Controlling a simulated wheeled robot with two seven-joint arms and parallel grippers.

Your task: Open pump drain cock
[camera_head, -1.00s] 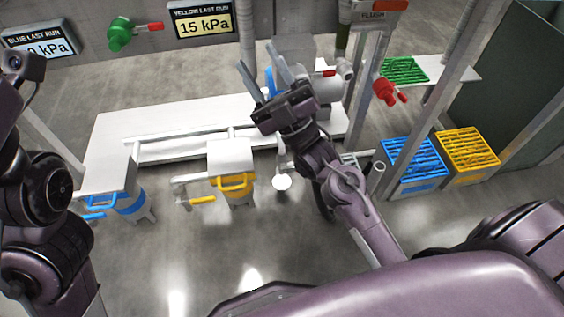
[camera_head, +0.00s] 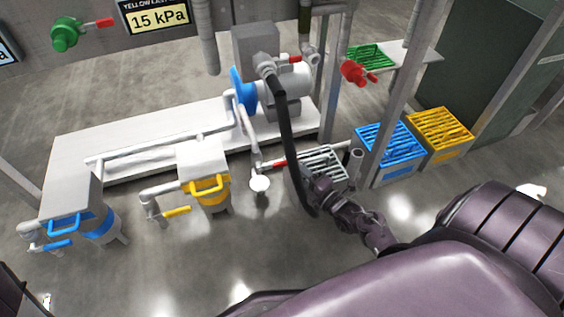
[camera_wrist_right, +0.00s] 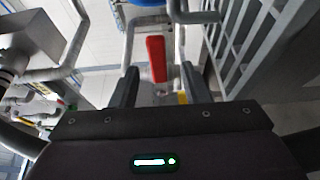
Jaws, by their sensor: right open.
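The pump (camera_head: 285,82), with a blue front and pale body, stands on the white plinth. A small red handle (camera_head: 278,163) sits low on the pipework before it, beside a white round piece (camera_head: 260,184). My right gripper (camera_head: 304,172) is low by the grey grate, partly hidden behind a black hose. In the right wrist view a red handle (camera_wrist_right: 156,58) lies just ahead of the open fingers (camera_wrist_right: 161,78), lined up between them. I cannot tell whether they touch it. My left gripper is out of view.
The black hose (camera_head: 287,130) hangs down close to my right gripper. A grey grated crate (camera_head: 322,163) is beside it. Blue (camera_head: 390,150) and yellow (camera_head: 440,135) crates stand to the right. Yellow-handled (camera_head: 205,165) and blue-handled (camera_head: 75,205) units stand left. Open floor lies in front.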

